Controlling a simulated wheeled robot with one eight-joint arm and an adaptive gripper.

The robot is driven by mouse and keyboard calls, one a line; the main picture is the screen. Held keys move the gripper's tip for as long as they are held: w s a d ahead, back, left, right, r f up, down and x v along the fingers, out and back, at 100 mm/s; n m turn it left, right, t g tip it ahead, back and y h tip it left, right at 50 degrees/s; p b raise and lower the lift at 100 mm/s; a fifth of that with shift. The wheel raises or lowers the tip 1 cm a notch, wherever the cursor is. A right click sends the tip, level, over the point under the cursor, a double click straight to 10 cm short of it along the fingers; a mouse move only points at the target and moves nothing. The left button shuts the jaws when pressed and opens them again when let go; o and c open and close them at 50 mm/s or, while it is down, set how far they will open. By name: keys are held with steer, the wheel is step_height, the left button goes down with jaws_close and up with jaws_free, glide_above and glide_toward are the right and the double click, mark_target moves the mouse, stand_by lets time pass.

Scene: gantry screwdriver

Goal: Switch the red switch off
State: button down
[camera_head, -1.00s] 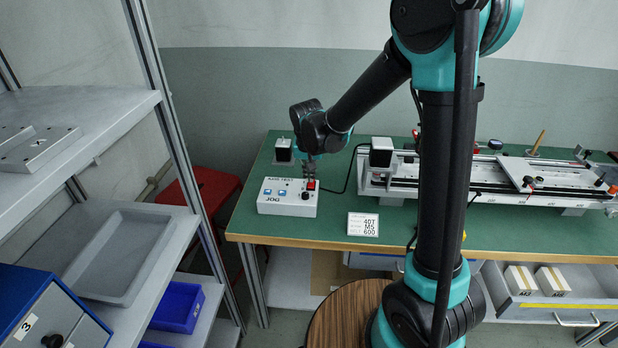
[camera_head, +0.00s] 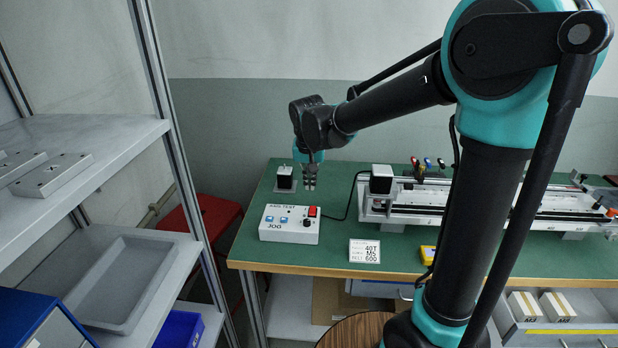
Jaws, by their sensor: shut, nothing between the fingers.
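The box also has blue buttons (camera_head: 277,219) and a black knob (camera_head: 306,223). It rests near the left end of the green table. My gripper (camera_head: 309,187) points down just above and behind the red switch in the picture. It is shut and empty, and it looks apart from the switch. The switch's exact rocker position is too small to tell.
A black-and-white motor block (camera_head: 285,179) stands behind the box. A linear gantry rail (camera_head: 450,205) with a motor (camera_head: 381,180) lies to the right, a cable running from it. A label plate (camera_head: 364,251) lies in front. Shelves (camera_head: 110,150) stand at the left.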

steer(key=r, duration=0.1)
steer(key=s+r, duration=0.1)
steer(key=r, duration=0.1)
steer(key=shift+s, duration=0.3)
